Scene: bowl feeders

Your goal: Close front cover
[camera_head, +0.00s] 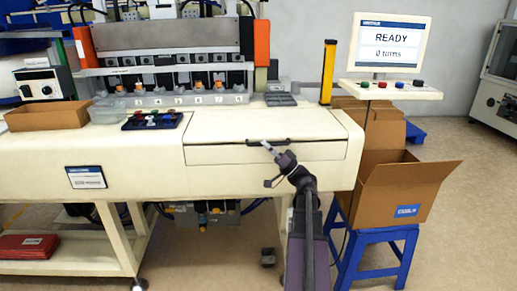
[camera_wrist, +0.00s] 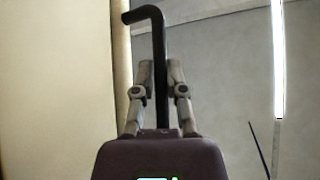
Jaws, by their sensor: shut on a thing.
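The front cover (camera_head: 220,154) is a cream panel on the right part of the long machine's front. A dark handle (camera_head: 284,141) sits along its top edge. My gripper (camera_head: 267,146) reaches up to this handle from below and in front. In the wrist view the black bent handle (camera_wrist: 147,13) runs down between the two fingers of my gripper (camera_wrist: 158,75), which are closed around it. The lower part of the handle is hidden behind the gripper body. I cannot tell from these views how far open the cover stands.
A screen (camera_head: 391,42) reading READY and 0 turns stands at the right above a button panel (camera_head: 388,90). An open cardboard box (camera_head: 396,190) on a blue stool (camera_head: 380,233) is close to the right of my arm. A cardboard tray (camera_head: 48,116) sits at the left.

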